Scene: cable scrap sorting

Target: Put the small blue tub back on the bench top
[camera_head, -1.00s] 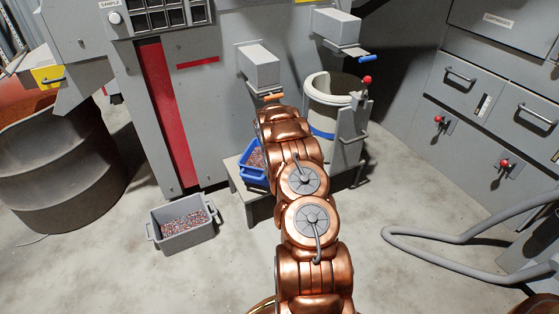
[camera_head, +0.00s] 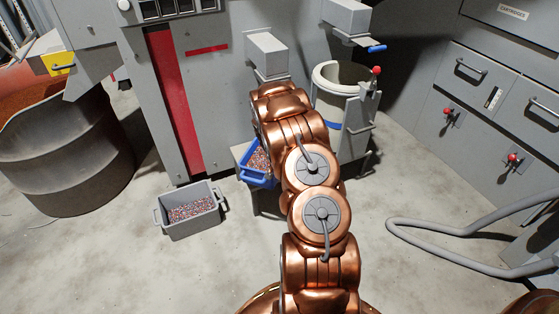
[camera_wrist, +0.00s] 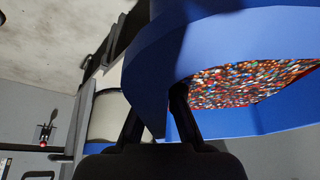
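The small blue tub (camera_head: 259,181), filled with multicoloured granules, shows left of my arm in the head view, at the front of the low grey bench (camera_head: 240,150). My arm hides part of it, and I cannot tell whether it touches the bench. In the wrist view the tub (camera_wrist: 215,45) is large and close. My gripper (camera_wrist: 160,115) has one dark finger on each side of the tub's blue wall and appears shut on it. The fingertips are partly hidden. My gripper is hidden behind my arm in the head view.
A grey bin (camera_head: 190,226) of granules stands on the floor at left. A white cylindrical container (camera_head: 329,104) with a blue band stands right of the tub. A dark drum (camera_head: 65,150) is far left, and a grey hose (camera_head: 440,230) lies on the floor at right.

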